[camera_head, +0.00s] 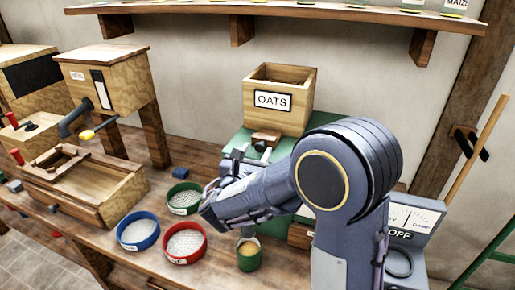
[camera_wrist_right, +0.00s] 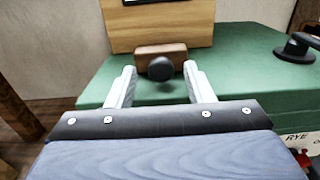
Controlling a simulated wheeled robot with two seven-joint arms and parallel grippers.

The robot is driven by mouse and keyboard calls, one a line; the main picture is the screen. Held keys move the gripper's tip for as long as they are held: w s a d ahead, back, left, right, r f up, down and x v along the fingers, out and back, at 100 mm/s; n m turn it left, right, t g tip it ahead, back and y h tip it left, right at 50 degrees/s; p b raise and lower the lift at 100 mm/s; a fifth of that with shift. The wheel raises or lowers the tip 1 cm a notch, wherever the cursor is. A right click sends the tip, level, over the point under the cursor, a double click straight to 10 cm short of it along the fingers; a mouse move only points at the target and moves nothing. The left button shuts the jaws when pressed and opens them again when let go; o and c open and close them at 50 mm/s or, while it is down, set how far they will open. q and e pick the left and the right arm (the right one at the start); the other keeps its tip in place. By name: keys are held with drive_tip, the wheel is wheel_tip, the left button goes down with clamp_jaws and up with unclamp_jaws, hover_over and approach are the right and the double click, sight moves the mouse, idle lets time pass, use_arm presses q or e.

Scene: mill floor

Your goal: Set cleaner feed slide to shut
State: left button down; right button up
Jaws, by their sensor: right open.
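The green cleaner (camera_wrist_right: 240,86) carries a wooden hopper marked OATS (camera_head: 276,101). At the hopper's foot is a brown wooden slide block (camera_head: 266,135) with a round dark knob; I take it for the feed slide. In the right wrist view the slide block (camera_wrist_right: 147,51) faces me, its knob (camera_wrist_right: 161,69) toward the camera. My right gripper (camera_head: 250,150) is open and empty; in the wrist view its fingertips (camera_wrist_right: 160,66) frame the knob, with gaps on both sides. I cannot tell if the knob lies between the tips or just beyond. My left gripper is not in view.
A black handle (camera_wrist_right: 296,47) stands on the cleaner's right. Green (camera_head: 184,198), blue (camera_head: 138,231) and red (camera_head: 184,243) sieves and a green cup (camera_head: 249,257) stand near my arm. A wooden machine (camera_head: 104,80) is left; a dial panel (camera_head: 408,219) reading OFF is right.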

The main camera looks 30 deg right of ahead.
drive_tip(key=shift+x, duration=0.8)
drive_tip(key=shift+d, duration=0.1)
clamp_jaws()
